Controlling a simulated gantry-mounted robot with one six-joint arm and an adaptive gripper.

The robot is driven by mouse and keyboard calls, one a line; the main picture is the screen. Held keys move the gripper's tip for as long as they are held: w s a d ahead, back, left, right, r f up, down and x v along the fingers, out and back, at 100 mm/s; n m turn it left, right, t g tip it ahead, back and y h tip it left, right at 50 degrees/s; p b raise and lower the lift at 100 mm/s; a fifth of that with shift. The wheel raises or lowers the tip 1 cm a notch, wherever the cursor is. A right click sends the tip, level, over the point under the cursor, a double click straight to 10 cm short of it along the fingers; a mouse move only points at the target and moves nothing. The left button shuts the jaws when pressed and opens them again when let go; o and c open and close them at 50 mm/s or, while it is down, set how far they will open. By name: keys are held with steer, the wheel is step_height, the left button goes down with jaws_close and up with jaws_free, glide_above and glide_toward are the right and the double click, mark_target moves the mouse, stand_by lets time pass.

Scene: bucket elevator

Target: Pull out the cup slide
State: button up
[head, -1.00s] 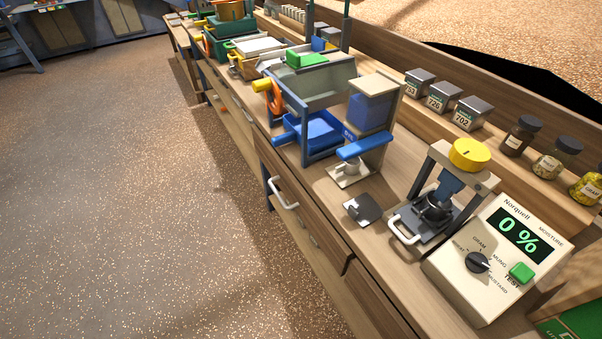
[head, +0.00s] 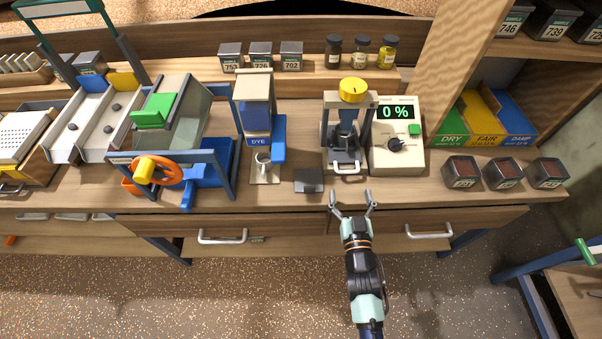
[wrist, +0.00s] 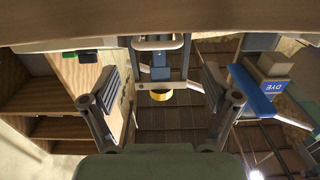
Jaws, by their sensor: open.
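The cup slide (head: 346,160) is a dark plate with a white bar handle (head: 347,170). It sits at the foot of the grey press with a yellow knob (head: 353,90), and a dark cup (head: 345,139) stands on it. The handle points toward the bench's front edge; it also shows at the top of the wrist view (wrist: 158,46). My gripper (head: 352,203) is open and empty, just in front of the bench edge, below the handle and apart from it. In the wrist view its fingers (wrist: 160,88) stand wide on either side of the handle.
The moisture meter (head: 397,150), showing 0 %, stands close to the press's right. A dark flat pad (head: 308,180) and the DYE dispenser (head: 257,120) are on its left. Several sample boxes (head: 504,174) sit farther right. Drawers with white handles (head: 428,232) lie below the bench top.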

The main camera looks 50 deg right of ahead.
mark_target(349, 170)
steer(key=shift+d, duration=0.25)
steer(key=b+x, duration=0.1)
steer(key=x, duration=0.6)
steer(key=shift+w+d, duration=0.1)
steer(key=shift+d, duration=0.15)
